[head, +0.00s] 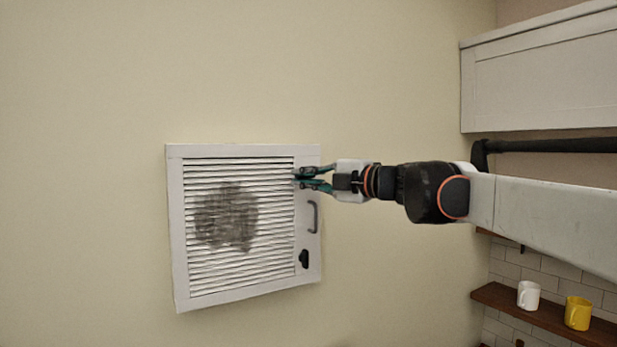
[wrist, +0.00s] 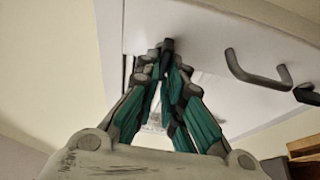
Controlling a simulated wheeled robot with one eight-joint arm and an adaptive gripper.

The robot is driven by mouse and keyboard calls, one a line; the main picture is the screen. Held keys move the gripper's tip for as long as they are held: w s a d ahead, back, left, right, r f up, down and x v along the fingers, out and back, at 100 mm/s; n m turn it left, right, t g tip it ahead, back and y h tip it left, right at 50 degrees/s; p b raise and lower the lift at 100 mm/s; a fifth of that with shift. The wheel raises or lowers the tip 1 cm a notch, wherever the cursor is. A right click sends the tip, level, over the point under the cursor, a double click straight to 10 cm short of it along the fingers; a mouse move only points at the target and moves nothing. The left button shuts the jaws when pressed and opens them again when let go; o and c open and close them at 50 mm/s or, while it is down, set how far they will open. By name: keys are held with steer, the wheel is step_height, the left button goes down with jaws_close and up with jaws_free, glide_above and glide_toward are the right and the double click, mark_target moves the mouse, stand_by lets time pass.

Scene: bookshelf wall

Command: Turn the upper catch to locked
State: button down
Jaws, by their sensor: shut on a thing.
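A white louvred panel (head: 174,230) with a dark smudge on its slats is set on the wall in the head view. My gripper (head: 302,178) is at the upper part of its right frame, its teal fingers closed together there. The upper catch is mostly hidden by the fingertips, so I cannot tell which way it points. In the wrist view, the fingertips (wrist: 165,62) meet at a small dark part against the white frame. The lower catch (head: 304,258) is dark and sits near the bottom of the right frame.
A grey pull handle (head: 314,217) stands out between the two catches; it also shows in the wrist view (wrist: 255,76). A white cabinet (head: 540,75) is at upper right. A wooden shelf (head: 545,318) carries a white mug (head: 529,295) and a yellow mug (head: 577,313).

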stand_by(0.4)
steer(key=c, duration=1.7)
jaws_free()
steer(key=v, duration=1.2)
